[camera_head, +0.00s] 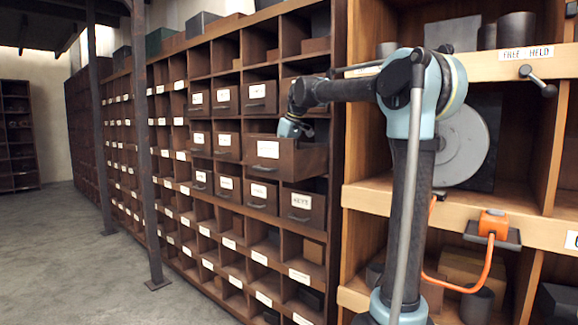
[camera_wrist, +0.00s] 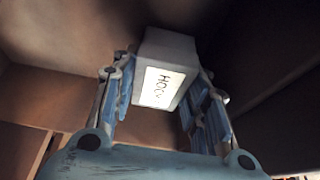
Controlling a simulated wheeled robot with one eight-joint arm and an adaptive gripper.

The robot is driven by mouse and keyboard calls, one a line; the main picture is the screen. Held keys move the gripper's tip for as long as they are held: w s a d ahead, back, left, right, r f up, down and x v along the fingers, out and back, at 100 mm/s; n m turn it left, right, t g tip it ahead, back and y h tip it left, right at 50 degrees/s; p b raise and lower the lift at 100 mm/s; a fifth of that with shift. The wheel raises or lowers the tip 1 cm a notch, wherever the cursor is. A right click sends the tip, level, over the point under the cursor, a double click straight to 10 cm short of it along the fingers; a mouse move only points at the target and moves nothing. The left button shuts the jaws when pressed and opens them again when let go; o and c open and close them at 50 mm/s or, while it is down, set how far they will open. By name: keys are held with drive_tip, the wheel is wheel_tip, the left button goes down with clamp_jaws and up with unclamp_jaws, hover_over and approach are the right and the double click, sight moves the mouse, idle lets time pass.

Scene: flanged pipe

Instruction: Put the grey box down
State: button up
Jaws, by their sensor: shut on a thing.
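The grey box (camera_wrist: 172,48) is in the wrist view, with a white label with dark lettering on its near face. My gripper (camera_wrist: 160,92) is shut on it, one blue-padded finger at each side. In the head view my gripper (camera_head: 293,127) reaches over a pulled-out wooden drawer (camera_head: 304,160) with a white label on its front. The box cannot be made out in the head view. I cannot tell whether the box touches the drawer's floor.
Brown shelving (camera_head: 228,55) with several labelled drawers and open cubbies surrounds the drawer. A lighter wooden shelf unit (camera_head: 500,205) stands at the right, holding a grey disc (camera_head: 462,148) and an orange device (camera_head: 492,224). A dark post (camera_head: 143,140) stands at the left, with open floor (camera_head: 60,240) beyond.

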drive_tip(key=shift+f, duration=0.65)
drive_tip(key=w+d, duration=0.2)
drive_tip(key=w, duration=0.1)
drive_tip(key=shift+d, duration=0.15)
drive_tip(key=shift+w+d+f, duration=0.1)
drive_tip(key=shift+d+f, duration=0.05)
drive_tip(key=shift+f, duration=0.45)
drive_tip(key=o, duration=1.3)
drive_tip(key=shift+f, duration=0.1)
